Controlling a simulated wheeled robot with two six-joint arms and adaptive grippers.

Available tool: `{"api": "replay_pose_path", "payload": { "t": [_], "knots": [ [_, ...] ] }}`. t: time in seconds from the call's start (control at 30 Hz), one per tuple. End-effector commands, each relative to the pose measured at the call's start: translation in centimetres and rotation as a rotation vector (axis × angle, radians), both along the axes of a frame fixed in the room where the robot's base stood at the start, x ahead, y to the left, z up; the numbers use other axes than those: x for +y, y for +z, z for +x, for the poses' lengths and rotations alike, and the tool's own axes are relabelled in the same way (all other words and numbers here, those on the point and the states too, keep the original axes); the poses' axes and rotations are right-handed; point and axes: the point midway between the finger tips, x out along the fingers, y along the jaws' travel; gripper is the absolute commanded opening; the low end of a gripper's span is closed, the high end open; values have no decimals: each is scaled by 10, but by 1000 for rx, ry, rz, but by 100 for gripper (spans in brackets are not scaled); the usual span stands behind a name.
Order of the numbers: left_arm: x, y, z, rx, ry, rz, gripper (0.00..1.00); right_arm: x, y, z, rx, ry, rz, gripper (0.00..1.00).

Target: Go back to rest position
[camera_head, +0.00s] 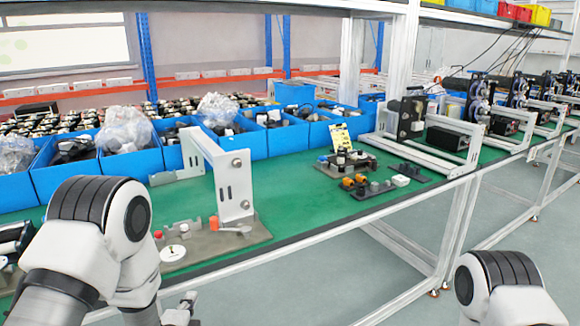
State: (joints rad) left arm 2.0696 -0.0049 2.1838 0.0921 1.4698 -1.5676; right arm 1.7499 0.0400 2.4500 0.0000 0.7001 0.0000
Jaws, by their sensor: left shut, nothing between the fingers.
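My left arm comes in at the lower left, with its large white and dark-ringed joint in front of the bench. My left gripper (188,300) is at the bottom edge, small and partly cut off. It looks shut and empty, below the bench's front edge and apart from the things on it. Only a white, dark-ringed joint of my right arm shows at the lower right. My right gripper is not in view.
The green bench (290,190) runs from lower left to upper right. A grey fixture plate (250,238) with a metal bracket (233,180) stands close to my left arm. Blue bins (90,180) line the back.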

Motion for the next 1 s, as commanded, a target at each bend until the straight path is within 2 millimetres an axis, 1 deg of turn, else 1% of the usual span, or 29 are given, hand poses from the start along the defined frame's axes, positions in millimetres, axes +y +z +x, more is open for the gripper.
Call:
{"api": "replay_pose_path", "payload": {
  "t": [0.03,0.07,0.1,0.17,0.2,0.27,0.3,0.33,0.4,0.43,0.5,0.6,0.7,1.0],
  "knots": [
    [2,-23,-28,124,8,-27,0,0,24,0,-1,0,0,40],
    [2,-43,-46,203,20,-68,0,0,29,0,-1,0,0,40],
    [2,-69,-73,312,49,-141,0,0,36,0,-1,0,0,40],
    [1,-102,-118,475,118,-273,0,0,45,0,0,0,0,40],
    [1,-121,-150,582,187,-368,0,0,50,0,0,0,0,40],
    [-1,-144,-201,738,326,-523,0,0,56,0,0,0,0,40],
    [-3,-154,-236,836,445,-629,0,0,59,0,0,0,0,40],
    [-5,-160,-261,900,553,-710,0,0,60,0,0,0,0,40],
    [-8,-167,-304,991,802,-869,0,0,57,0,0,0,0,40],
    [-10,-168,-316,1011,899,-922,0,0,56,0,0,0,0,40],
    [-12,-167,-336,1024,1086,-1012,0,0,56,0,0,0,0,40],
    [-12,-168,-345,997,1240,-1089,0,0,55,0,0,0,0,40],
    [-12,-168,-345,977,1278,-1117,0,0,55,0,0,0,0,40],
    [-12,-168,-344,974,1273,-1118,0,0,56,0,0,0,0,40]
  ]
}}
